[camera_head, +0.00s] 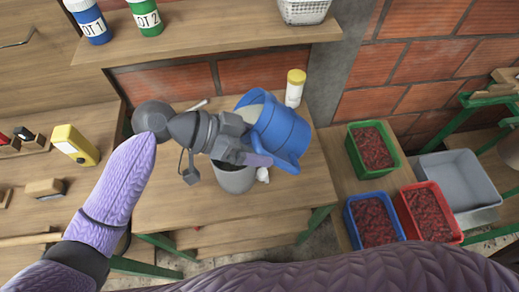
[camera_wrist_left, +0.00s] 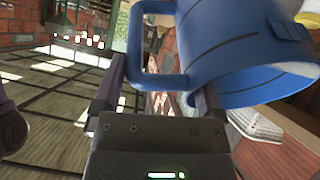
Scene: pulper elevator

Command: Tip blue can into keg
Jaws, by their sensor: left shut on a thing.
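The blue can (camera_head: 285,135) is tilted above the wooden bench, with a pale area showing at its upper-left end. My left gripper (camera_head: 250,150) is shut on the can's handle; in the left wrist view the blue handle (camera_wrist_left: 138,50) sits between the two fingers. The can's body (camera_wrist_left: 240,45) fills the upper right there. The grey keg (camera_head: 235,180) stands on the bench just below the gripper and can. Its upper part is hidden by them, so I cannot tell whether anything is pouring into it. My right gripper is not in view.
A white bottle with a yellow cap (camera_head: 295,88) stands behind the can. Blue (camera_head: 88,22) and green (camera_head: 147,18) pots and a white basket (camera_head: 303,10) stand on the shelf above. Green (camera_head: 352,150), blue (camera_head: 350,222) and red (camera_head: 457,222) crates of red pieces are to the right.

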